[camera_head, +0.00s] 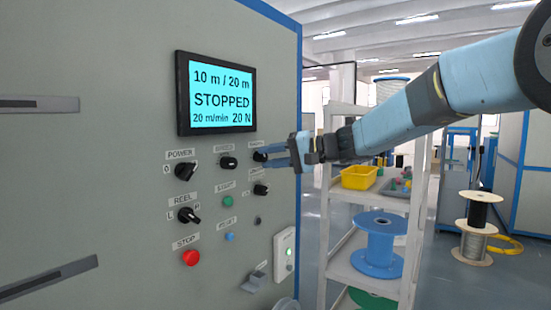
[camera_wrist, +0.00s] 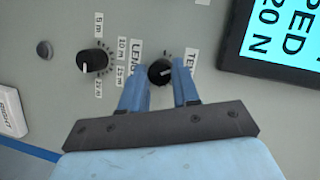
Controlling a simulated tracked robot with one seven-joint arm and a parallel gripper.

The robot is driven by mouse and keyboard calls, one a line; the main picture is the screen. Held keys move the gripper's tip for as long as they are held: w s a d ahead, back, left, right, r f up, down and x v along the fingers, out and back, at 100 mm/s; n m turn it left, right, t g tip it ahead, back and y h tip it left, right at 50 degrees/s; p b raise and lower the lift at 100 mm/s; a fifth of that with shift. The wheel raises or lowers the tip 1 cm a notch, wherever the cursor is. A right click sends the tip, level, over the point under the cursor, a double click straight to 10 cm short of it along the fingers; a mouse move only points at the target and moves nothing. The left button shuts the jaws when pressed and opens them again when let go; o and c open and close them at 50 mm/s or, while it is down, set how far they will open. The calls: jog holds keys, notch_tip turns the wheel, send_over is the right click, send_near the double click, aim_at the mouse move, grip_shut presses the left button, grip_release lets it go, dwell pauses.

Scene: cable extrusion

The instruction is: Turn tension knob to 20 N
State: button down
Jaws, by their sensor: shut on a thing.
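The black tension knob (camera_head: 259,156) is at the upper right of the machine's panel, its label partly covered. In the wrist view the tension knob (camera_wrist: 160,72) sits between the two blue fingers of my gripper (camera_wrist: 160,78). My gripper (camera_head: 271,157) reaches in from the right in the head view and is shut on the knob. The knob's pointer is hard to read. The display (camera_head: 217,93) reads "10 m / 20 m", "STOPPED", "20 m/min" and "20 N". The display (camera_wrist: 278,45) is cut off in the wrist view, with "20 N" visible.
The length knob (camera_wrist: 92,62) is close to my gripper, left of it in the wrist view. The speed knob (camera_head: 228,163), power knob (camera_head: 186,171), reel knob (camera_head: 189,215) and red stop button (camera_head: 191,257) share the panel. A shelf (camera_head: 345,271) stands right of the machine.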

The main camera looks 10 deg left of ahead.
jog(key=shift+s+a+f, duration=0.15)
jog(key=c, duration=1.1)
grip_release()
jog(key=shift+a, duration=0.1)
jog(key=shift+o, duration=1.3)
jog(key=shift+d, duration=0.2)
jog(key=d+r, duration=0.2)
jog(key=d, duration=1.1)
jog(key=shift+s+d+r, duration=0.15)
jog(key=shift+d, duration=0.05)
